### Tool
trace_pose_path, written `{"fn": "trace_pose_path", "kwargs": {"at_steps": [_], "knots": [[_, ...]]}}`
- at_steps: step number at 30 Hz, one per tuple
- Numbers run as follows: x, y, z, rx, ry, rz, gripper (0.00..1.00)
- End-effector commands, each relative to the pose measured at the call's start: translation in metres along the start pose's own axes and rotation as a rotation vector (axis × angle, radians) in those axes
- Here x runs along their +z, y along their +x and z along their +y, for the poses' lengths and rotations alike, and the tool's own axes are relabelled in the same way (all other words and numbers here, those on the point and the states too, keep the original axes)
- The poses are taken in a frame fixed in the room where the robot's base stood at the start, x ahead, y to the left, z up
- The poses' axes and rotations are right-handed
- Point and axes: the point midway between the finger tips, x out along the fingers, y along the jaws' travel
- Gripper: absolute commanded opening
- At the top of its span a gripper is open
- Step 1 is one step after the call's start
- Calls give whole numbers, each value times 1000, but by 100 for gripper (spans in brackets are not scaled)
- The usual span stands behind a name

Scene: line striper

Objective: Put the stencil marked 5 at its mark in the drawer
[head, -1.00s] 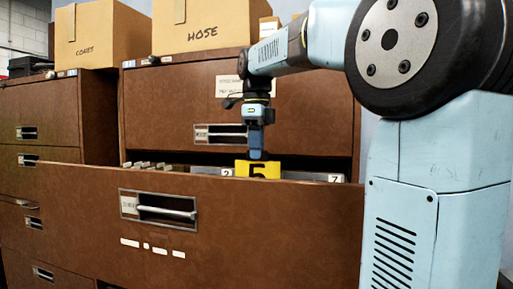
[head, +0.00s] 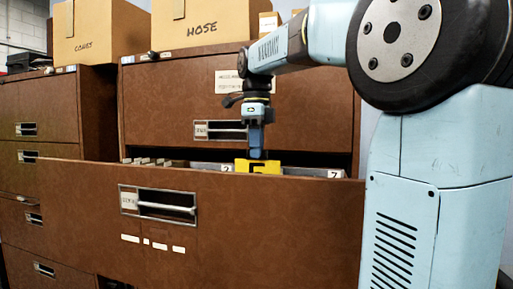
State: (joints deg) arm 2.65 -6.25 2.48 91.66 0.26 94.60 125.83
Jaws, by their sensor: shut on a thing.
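The yellow stencil (head: 265,167) with a black 5 stands upright in the open drawer (head: 190,205). Its lower part is hidden behind the drawer front. My gripper (head: 257,152) points down and is shut on the stencil's top edge. Grey pieces with white tabs stand in the drawer on both sides, a tab marked 2 (head: 227,168) to the left and a tab marked 7 (head: 335,174) to the right. The mark inside the drawer is hidden by the drawer front.
The cabinet's closed upper drawer (head: 170,105) is just behind my gripper. The drawer's high front panel stands before it. Boxes marked CONES (head: 105,35) and HOSE (head: 200,30) sit on top of the cabinets. Several more file pieces (head: 150,162) stand at the drawer's left.

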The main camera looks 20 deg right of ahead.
Motion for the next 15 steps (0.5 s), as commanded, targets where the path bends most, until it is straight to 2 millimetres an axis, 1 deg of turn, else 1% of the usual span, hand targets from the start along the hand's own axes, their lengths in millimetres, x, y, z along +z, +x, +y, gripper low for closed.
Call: {"fn": "trace_pose_path", "kwargs": {"at_steps": [15], "knots": [[0,5,0,0,0,0,0]]}}
